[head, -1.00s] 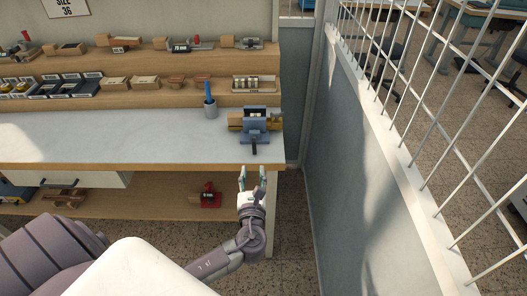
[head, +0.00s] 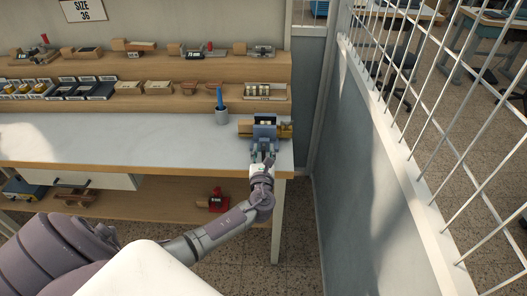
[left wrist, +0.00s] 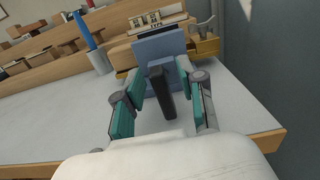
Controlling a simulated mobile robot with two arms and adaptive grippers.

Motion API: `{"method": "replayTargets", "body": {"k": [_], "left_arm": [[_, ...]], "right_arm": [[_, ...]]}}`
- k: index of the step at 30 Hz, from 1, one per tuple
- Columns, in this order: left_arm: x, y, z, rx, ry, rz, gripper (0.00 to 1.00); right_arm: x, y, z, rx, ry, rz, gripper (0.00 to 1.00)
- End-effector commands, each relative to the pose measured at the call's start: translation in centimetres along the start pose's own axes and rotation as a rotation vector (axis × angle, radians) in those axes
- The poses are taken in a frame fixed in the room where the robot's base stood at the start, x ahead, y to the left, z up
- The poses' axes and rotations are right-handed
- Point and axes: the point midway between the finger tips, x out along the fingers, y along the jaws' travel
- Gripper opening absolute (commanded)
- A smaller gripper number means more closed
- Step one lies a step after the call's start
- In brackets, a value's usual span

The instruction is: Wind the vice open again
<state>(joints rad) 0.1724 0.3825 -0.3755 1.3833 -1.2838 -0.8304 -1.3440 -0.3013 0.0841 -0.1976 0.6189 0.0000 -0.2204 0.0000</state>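The blue vice (head: 264,133) stands at the right end of the white worktop, and its blue face also shows in the left wrist view (left wrist: 160,46). Its dark handle (left wrist: 160,92) points towards me. My left gripper (head: 262,158) is at the vice's front. In the left wrist view my left gripper (left wrist: 163,93) is open, with one finger on each side of the handle. Gaps show between the fingers and the handle. Brass-coloured parts (head: 286,130) stick out beside the vice. What sits between the jaws is mostly hidden. My right gripper is not in view.
A grey cup with a blue tool (head: 222,116) stands left of the vice. A tray of type (head: 265,91) is on the shelf behind. The worktop (head: 120,140) further left is clear. A wall and white mesh (head: 372,150) are close on the right.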

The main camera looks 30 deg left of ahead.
Motion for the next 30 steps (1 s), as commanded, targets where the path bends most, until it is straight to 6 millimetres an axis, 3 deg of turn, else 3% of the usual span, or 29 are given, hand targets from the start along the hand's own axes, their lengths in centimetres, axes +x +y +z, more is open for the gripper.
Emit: {"method": "replayTargets", "body": {"k": [2,9,20,30], "left_arm": [[0.0,0.0,0.0,0.0,0.0,0.0,0.4],[0.0,0.0,0.0,0.0,0.0,0.0,0.0],[-0.1,0.0,-0.1,-0.019,0.0,0.0,0.0],[-0.1,0.3,-0.4,-0.203,-0.001,0.0,0.0]], "right_arm": [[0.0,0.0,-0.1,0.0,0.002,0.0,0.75],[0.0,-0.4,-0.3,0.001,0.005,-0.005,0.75],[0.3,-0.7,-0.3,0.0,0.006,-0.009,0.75],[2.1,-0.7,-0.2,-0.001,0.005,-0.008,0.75]]}}
